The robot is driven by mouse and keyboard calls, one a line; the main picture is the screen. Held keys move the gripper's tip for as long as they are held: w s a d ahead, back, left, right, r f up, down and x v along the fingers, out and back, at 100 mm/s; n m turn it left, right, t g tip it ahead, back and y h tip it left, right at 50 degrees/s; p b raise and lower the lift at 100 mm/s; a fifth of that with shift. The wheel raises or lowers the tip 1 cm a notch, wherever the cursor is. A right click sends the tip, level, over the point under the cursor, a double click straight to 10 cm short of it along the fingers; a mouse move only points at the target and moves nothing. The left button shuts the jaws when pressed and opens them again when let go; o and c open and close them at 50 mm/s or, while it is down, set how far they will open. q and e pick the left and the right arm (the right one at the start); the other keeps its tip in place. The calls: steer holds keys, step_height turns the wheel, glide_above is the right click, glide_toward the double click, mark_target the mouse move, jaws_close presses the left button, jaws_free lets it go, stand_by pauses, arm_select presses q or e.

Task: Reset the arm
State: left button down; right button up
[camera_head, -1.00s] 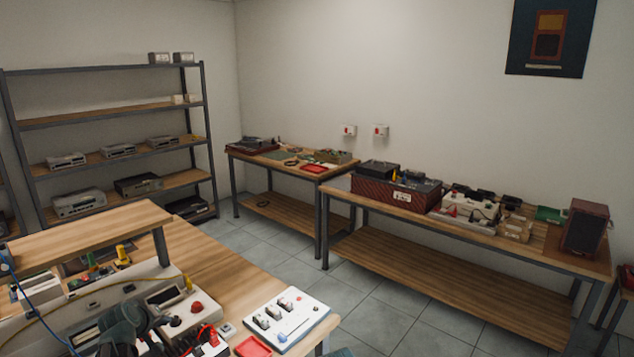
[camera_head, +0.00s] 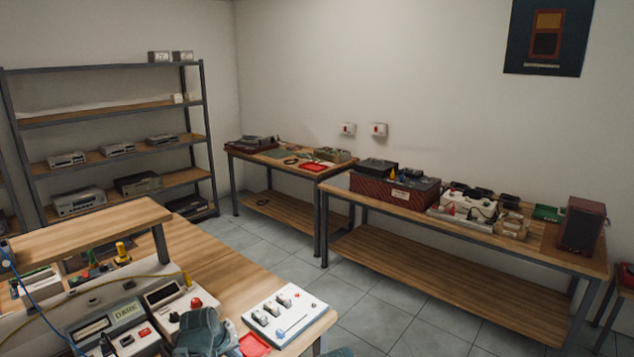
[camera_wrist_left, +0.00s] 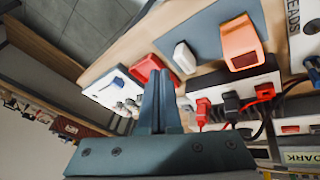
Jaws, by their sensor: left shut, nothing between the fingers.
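My left arm shows in the head view as a dark grey-green shape at the bottom, over the front bench (camera_head: 225,265). In the left wrist view my left gripper (camera_wrist_left: 158,95) has its two fingers together, with nothing held between them. Beyond the fingers are a red tray (camera_wrist_left: 146,68), a white panel with switches (camera_wrist_left: 112,92) and an orange block (camera_wrist_left: 240,45) on a grey mat. The gripper appears apart from them.
On the front bench, the white switch panel (camera_head: 285,312) and red tray (camera_head: 254,344) are close to my left arm. A device with a DARK label (camera_head: 125,312) stands left of it. A long equipment bench (camera_head: 450,270) and metal shelves (camera_head: 110,120) stand beyond open tiled floor (camera_head: 375,315).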

arm_select(q)
steer(key=s+d+f+m+g+y, duration=0.2)
steer(key=s+d+m+g, duration=0.3)
steer(key=s+d, duration=1)
steer(key=s+m+y, duration=0.1)
steer(key=s+m, duration=0.1)
steer(key=s, duration=0.2)
steer(key=shift+s+d, duration=0.25)
steer(key=shift+a, duration=0.1)
